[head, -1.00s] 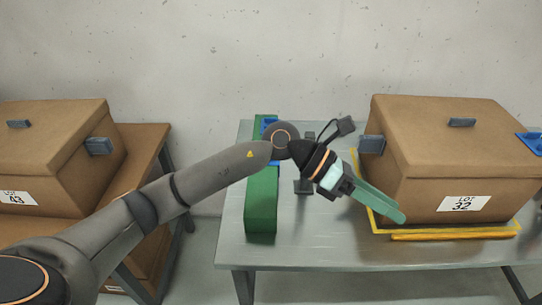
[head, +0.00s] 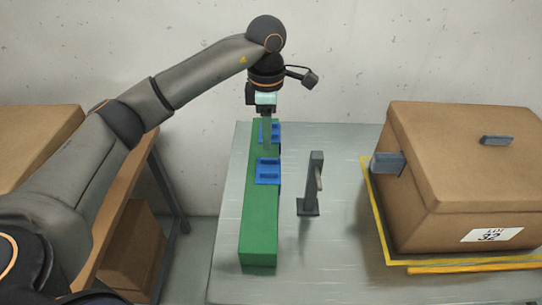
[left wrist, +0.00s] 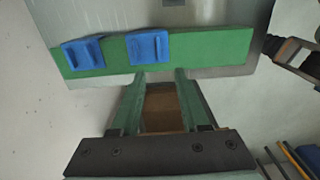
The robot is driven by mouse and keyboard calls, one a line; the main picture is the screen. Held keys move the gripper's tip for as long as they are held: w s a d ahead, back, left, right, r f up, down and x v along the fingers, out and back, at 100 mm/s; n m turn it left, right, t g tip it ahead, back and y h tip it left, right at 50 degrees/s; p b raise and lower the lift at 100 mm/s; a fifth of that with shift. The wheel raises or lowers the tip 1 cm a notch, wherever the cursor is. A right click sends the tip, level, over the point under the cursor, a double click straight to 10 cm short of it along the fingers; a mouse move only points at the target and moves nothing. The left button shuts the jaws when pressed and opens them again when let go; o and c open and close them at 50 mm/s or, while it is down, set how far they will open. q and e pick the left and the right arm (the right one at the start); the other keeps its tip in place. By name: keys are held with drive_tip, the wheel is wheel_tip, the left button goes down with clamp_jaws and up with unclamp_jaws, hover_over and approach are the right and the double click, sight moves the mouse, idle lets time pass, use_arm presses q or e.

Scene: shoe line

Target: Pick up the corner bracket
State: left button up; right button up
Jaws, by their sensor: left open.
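Two blue brackets lie on the long green block; they look like the corner brackets. The nearer bracket (head: 268,171) is in full view. The farther bracket (head: 276,132) is partly hidden behind my left gripper (head: 266,138), which points down over the block's far part. In the left wrist view, one bracket (left wrist: 82,54) is at the left and the other bracket (left wrist: 148,47) is just ahead of my open, empty left gripper (left wrist: 161,76). Its fingertips overlap the near edge of the green block (left wrist: 210,52); contact cannot be told. My right gripper is not in view.
The green block (head: 260,225) sits on a grey table (head: 340,270). A dark upright post on a foot (head: 312,185) stands right of it. A large lidded carton (head: 460,190) stands in a yellow frame (head: 375,215). More cartons (head: 40,130) are at left.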

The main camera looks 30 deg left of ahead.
use_arm(q)
hover_over(269, 172)
drive_tip(key=f, duration=0.6)
drive_tip(key=shift+s+f, duration=0.2)
drive_tip(key=shift+f, duration=0.1)
drive_tip(key=shift+w+f+p, duration=0.1)
drive_tip(key=shift+f+p, duration=0.4)
drive_tip(key=shift+f, duration=2.4)
clamp_jaws()
